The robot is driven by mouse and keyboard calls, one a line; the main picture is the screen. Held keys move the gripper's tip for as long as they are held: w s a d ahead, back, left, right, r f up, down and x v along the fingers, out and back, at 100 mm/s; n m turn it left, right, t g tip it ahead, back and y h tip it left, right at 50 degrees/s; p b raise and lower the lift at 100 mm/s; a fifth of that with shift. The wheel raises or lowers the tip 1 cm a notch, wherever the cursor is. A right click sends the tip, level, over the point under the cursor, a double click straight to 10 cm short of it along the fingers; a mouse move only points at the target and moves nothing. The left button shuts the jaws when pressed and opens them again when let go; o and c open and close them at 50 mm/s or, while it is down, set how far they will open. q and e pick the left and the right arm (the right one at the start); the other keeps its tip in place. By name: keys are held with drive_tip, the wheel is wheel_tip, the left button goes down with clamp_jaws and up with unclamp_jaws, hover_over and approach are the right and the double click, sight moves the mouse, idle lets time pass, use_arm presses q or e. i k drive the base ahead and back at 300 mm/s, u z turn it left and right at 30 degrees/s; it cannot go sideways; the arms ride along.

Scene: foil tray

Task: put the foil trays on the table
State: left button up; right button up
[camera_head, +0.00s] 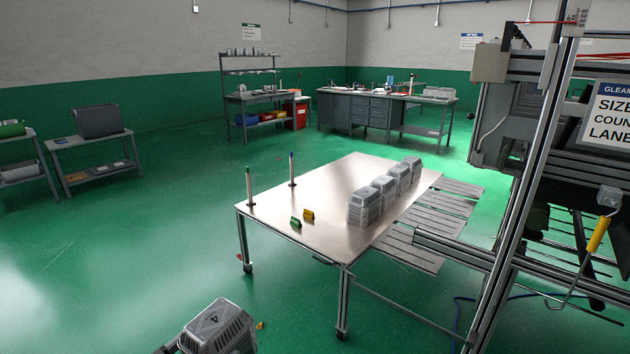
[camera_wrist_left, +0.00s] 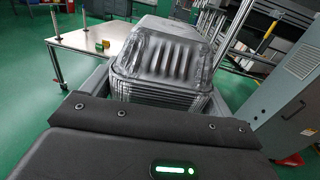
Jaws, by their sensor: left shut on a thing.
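A silver stack of nested foil trays (camera_head: 216,332) is at the bottom of the head view, in front of the table, with a dark mark like a 4 on top. In the left wrist view the stack (camera_wrist_left: 165,62) is right at my left gripper (camera_wrist_left: 155,118), which is shut on it. The metal table (camera_head: 325,205) stands beyond the held stack, clear of it. Several similar tray stacks (camera_head: 363,208) stand in a row along the table's right side. My right gripper is not in view.
A green block (camera_head: 296,222) and a yellow block (camera_head: 308,215) lie on the table's near left part, with two upright posts (camera_head: 250,186) at its left edge. The table's middle is bare. A machine frame (camera_head: 530,170) stands close on the right.

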sight(287, 206)
drive_tip(key=u, duration=0.7)
drive_tip(key=i, duration=1.2)
drive_tip(key=u, duration=0.45)
drive_tip(key=i, duration=1.25)
drive_tip(key=z, duration=1.4)
drive_tip(key=i, duration=0.9)
drive_tip(key=z, duration=1)
